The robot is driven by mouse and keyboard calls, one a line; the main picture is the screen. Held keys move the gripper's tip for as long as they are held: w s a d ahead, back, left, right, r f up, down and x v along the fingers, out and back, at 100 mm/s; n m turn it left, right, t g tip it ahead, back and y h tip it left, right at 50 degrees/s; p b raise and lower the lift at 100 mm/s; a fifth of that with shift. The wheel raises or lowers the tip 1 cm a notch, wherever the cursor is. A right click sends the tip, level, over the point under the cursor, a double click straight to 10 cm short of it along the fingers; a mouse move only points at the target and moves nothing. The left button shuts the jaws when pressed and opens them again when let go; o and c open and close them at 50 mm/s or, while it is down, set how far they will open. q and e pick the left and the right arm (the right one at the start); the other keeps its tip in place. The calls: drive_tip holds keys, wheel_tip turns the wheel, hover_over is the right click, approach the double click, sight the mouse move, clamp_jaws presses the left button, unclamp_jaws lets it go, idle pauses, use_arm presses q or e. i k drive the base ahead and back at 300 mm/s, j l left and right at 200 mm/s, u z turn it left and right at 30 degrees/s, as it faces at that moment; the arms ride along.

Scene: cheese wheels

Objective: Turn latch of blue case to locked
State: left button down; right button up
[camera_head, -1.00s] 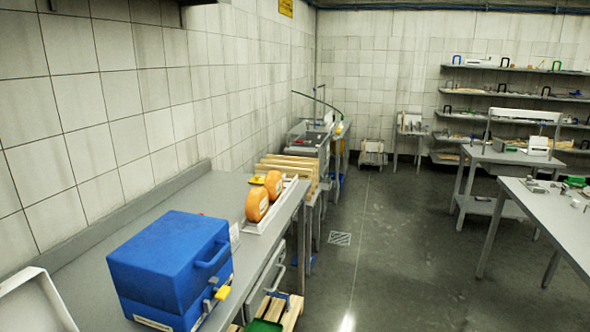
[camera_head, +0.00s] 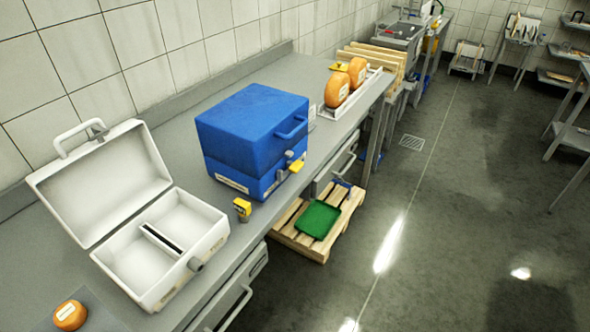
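The blue case (camera_head: 250,130) stands closed on the grey bench, with its handle (camera_head: 291,128) on the side toward the aisle. Below the handle on that side is a latch with a yellow tab (camera_head: 296,167) and a grey metal part (camera_head: 289,154). The tab sticks out from the case; I cannot tell whether the latch is locked. A white label is on the case's lower front. Neither of my grippers is in view.
An orange cheese (camera_head: 70,315) lies at the near left, and a small yellow item (camera_head: 242,209) is at the bench edge. Two cheese wheels stand in a white rack (camera_head: 350,118). A pallet (camera_head: 292,232) with a green tray (camera_head: 318,220) is on the floor.

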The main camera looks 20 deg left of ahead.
sight(294, 167)
drive_tip(key=u, duration=0.4)
drive_tip(key=i+l+u, duration=0.3)
drive_tip(key=u, duration=0.15)
drive_tip(key=i+l+u, duration=0.2)
drive_tip(key=l+u, duration=0.3)
drive_tip(key=i+l+u, duration=0.2)
drive_tip(key=l+u, duration=0.25)
